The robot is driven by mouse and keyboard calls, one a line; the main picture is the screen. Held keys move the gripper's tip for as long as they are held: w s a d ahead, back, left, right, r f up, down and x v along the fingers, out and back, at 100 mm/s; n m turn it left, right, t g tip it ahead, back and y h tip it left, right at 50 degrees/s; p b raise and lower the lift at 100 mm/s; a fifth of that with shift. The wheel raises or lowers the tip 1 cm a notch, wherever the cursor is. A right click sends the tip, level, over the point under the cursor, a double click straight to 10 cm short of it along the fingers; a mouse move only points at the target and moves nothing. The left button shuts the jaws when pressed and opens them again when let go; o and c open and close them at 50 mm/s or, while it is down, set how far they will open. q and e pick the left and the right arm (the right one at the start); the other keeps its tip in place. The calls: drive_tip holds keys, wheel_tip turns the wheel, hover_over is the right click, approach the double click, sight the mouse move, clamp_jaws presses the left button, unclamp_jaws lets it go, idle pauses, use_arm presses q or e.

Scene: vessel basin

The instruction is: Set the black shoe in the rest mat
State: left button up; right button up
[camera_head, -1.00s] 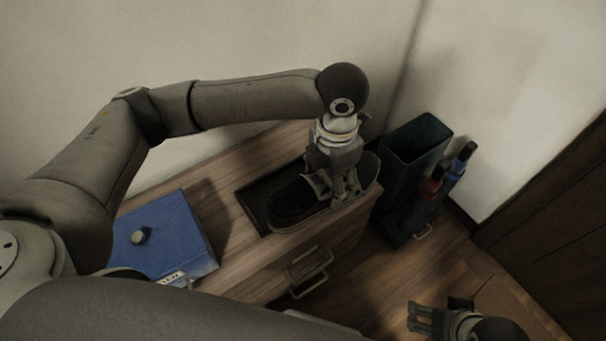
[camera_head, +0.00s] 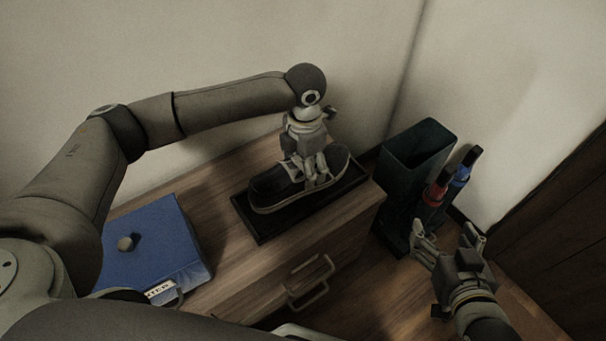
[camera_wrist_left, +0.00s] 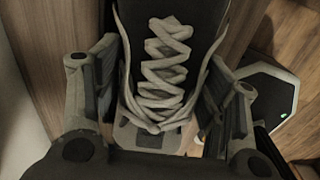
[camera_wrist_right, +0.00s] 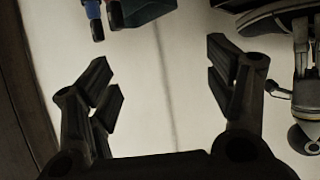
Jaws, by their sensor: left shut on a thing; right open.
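The black shoe (camera_head: 270,186), with a pale sole edge, is over the dark rest mat (camera_head: 262,230) on the wooden cabinet top. I cannot tell whether its sole touches the mat. My left gripper (camera_head: 318,178) is shut on the shoe from above; the left wrist view shows the shoe's grey laces (camera_wrist_left: 165,75) between its fingers (camera_wrist_left: 160,120). My right gripper (camera_head: 450,240) is open and empty, in front of the dark bin. In the right wrist view the right gripper (camera_wrist_right: 165,90) has spread fingers with nothing between them.
A blue box (camera_head: 165,240) with a knob stands left on the cabinet top. A drawer handle (camera_head: 308,285) sticks out of the cabinet front.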

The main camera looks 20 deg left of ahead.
use_arm(q)
drive_tip(key=shift+w+a+f, duration=0.1)
drive_tip(key=shift+f, duration=0.15)
wheel_tip(320, 180, down, 3)
drive_tip(key=shift+r+b, duration=0.1)
drive_tip(key=shift+b, duration=0.75)
use_arm(e)
wheel_tip(320, 180, up, 8)
drive_tip(key=w+a+t+y, duration=0.1)
drive_tip(key=w+t, duration=0.1)
drive_tip(key=t, duration=0.2)
drive_tip(key=shift+w+a+t, duration=0.4)
drive_tip(key=shift+f, duration=0.1)
use_arm(q)
drive_tip(key=o, duration=1.1)
drive_tip(key=shift+f, duration=0.25)
drive_tip(key=shift+c, duration=0.2)
drive_tip(key=shift+o, duration=0.9)
use_arm(e)
drive_tip(key=shift+f, duration=0.1)
